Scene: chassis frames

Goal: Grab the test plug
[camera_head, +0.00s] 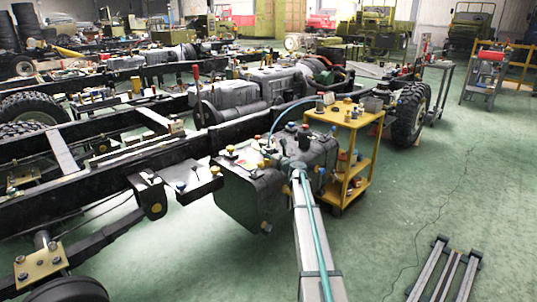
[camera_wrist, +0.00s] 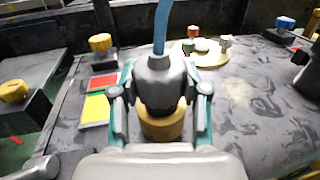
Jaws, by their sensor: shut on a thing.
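The test plug (camera_wrist: 158,78) appears to be the grey, rounded body with a blue hose (camera_wrist: 161,25) rising from its top. It stands roughly upright in the middle of the wrist view. My gripper (camera_wrist: 160,100) is shut on it, with one finger on each side. A yellow round fitting (camera_wrist: 164,127) shows directly below the plug; I cannot tell whether the two are joined. In the head view my gripper (camera_head: 299,167) is at the top right of a dark tank (camera_head: 250,200), and the plug is hard to make out there.
Beside the plug are red and yellow labels (camera_wrist: 97,107), a yellow-capped fitting (camera_wrist: 101,43) and a pale plate with several small caps (camera_wrist: 205,58). A yellow cart (camera_head: 352,170) stands close behind the tank. Black chassis rails (camera_head: 90,180) run left.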

